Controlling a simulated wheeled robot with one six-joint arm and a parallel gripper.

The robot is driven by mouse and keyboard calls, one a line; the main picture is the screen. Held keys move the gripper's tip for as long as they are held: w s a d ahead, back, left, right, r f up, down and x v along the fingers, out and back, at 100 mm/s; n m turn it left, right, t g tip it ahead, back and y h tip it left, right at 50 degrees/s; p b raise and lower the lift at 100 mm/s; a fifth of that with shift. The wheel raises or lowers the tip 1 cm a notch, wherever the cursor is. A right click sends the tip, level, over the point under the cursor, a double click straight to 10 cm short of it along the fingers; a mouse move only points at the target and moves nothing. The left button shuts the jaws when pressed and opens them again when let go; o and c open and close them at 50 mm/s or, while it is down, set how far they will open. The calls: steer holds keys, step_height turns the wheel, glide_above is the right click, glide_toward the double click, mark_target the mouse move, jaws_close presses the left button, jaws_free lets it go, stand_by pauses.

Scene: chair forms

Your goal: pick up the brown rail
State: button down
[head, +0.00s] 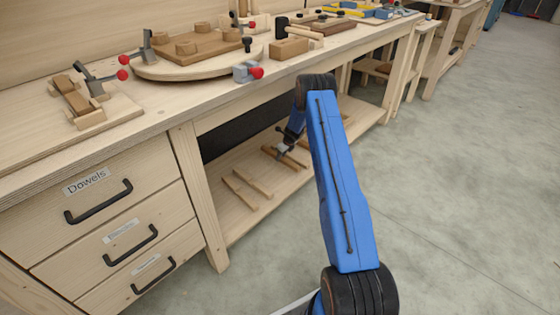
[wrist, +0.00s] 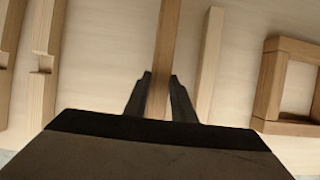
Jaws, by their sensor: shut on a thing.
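The brown rail (wrist: 168,35) runs up the middle of the wrist view, long and thin, with its near end between my fingers. My gripper (wrist: 161,85) is shut on the rail, one dark finger on each side. In the head view my gripper (head: 284,150) is low at the workbench's lower shelf, beyond my blue arm. I cannot tell whether the rail touches the shelf or is just above it.
The pale lower shelf (head: 240,222) holds other wooden pieces. A pale strip (wrist: 209,65) lies close right of the rail, a brown frame (wrist: 289,85) farther right, and a notched pale piece (wrist: 45,70) left. The benchtop (head: 30,120) overhangs the shelf.

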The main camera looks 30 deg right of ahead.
steer(key=s+d, duration=0.2)
steer(key=s, duration=0.3)
steer(key=s+d, duration=0.2)
steer(key=s, duration=0.4)
steer(key=s+d, duration=0.2)
steer(key=s, duration=0.3)
steer(key=shift+s+f, duration=0.2)
steer(key=shift+f, duration=0.05)
steer(key=shift+a, duration=0.1)
